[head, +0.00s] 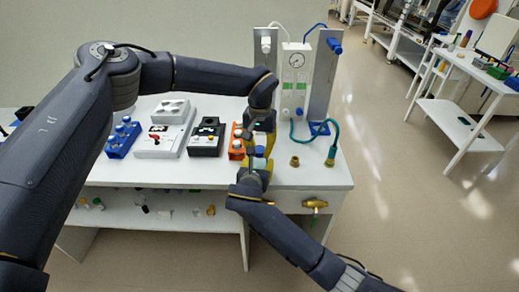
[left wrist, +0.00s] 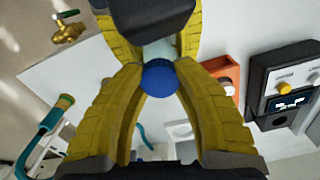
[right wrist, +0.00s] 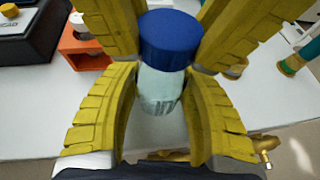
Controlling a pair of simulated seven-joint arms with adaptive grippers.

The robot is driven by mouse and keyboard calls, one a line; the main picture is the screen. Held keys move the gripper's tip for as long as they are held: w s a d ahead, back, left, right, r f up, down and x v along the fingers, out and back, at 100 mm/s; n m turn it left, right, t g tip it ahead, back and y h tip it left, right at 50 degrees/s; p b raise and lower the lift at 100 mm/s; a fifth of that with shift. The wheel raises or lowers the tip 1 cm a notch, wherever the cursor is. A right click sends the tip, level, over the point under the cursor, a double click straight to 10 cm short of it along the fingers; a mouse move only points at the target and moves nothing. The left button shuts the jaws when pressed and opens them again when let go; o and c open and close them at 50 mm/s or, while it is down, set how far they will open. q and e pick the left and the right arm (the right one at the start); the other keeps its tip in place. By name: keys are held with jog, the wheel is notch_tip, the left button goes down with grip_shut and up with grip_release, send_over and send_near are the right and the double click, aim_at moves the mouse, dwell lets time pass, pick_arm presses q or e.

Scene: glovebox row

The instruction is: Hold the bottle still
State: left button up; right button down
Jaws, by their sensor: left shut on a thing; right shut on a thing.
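The bottle is small, with a pale translucent body (right wrist: 160,92) and a blue cap (right wrist: 171,38). In the head view the bottle (head: 259,163) is mostly hidden between my two grippers. My right gripper (right wrist: 158,100) is shut on the bottle's body, one yellow finger on each side. My left gripper (left wrist: 160,78) is shut on the blue cap (left wrist: 160,77), which faces its camera. The bottle looks roughly upright in the right wrist view, held above the white table (head: 300,175). I cannot tell whether its base touches anything.
An orange rack (head: 237,142) stands just left of the grippers. A black device (head: 207,138), a white switch box (head: 160,141) and a blue rack (head: 123,138) stand further left. A gauge panel (head: 296,75) and a teal hose (head: 318,135) are behind and right.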

pick_arm(q)
jog(key=o, duration=0.7)
jog(key=shift+r, duration=2.25)
jog(key=shift+o, duration=0.6)
